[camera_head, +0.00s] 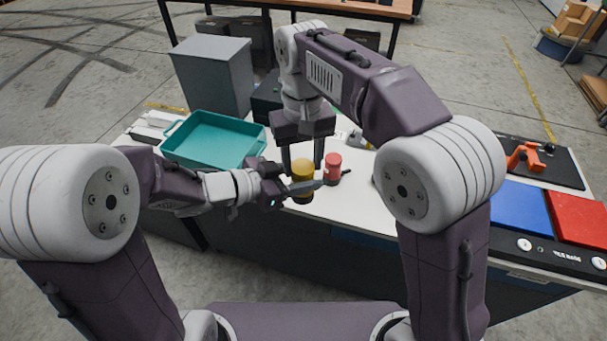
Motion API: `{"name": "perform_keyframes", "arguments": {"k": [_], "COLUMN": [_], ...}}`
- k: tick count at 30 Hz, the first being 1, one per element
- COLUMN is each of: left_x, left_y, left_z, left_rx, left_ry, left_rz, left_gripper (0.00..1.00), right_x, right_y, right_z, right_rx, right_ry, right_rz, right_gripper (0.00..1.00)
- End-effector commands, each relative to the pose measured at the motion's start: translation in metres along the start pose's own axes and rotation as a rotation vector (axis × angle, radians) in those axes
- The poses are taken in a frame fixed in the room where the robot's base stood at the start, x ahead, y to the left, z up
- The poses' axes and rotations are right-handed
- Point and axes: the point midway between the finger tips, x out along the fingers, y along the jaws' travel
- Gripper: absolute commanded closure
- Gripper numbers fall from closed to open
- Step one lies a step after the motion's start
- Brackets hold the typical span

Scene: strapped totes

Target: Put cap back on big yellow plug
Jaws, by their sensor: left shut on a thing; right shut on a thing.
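The big yellow plug (303,196) is upright near the front edge of the white table. My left gripper (303,187) reaches in from the left and is shut around its body, its fingers crossing in front. The yellow cap (302,168) appears as the brighter rounded part directly above those fingers. My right gripper (303,165) points straight down from above and is shut on the cap, one finger on each side. The seam between cap and plug is hidden by the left fingers, so I cannot tell whether they touch.
A smaller red plug (333,161) stands close to the right. A teal tray (213,142) lies to the left, with a grey box (214,75) behind it. Blue (520,210) and red (580,216) panels and an orange tool (527,155) are at the right.

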Motion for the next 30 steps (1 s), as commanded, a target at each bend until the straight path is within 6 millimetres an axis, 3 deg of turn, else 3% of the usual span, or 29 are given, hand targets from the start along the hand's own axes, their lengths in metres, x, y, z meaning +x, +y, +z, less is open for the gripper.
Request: {"name": "perform_keyframes", "arguments": {"k": [3,10,11,13,20,30], "left_x": [0.0,0.0,0.0,0.0,0.0,0.0], "left_y": [-0.001,-0.001,-0.001,-0.001,0.0,0.0], "left_z": [-0.001,-0.001,-0.001,-0.001,-0.001,0.0], "left_rx": [-0.003,-0.003,-0.003,-0.003,-0.002,-0.002], "left_ry": [0.001,0.001,0.001,0.001,0.002,0.001], "left_rz": [-0.003,-0.004,-0.004,-0.003,-0.001,0.0], "left_gripper": [1.0,1.0,1.0,1.0,1.0,1.0], "right_x": [0.0,0.0,0.0,0.0,-0.001,-0.042], "right_y": [0.0,0.0,0.0,0.0,-0.001,-0.001], "right_z": [0.0,0.0,0.0,0.0,0.0,-0.001], "right_rx": [0.11,0.12,0.119,0.119,0.118,0.117], "right_ry": [-0.001,-0.001,-0.001,-0.001,0.001,0.004], "right_rz": [-0.001,-0.001,-0.001,-0.001,-0.002,-0.003], "right_gripper": [1.0,1.0,0.5,0.31,0.31,0.31]}}
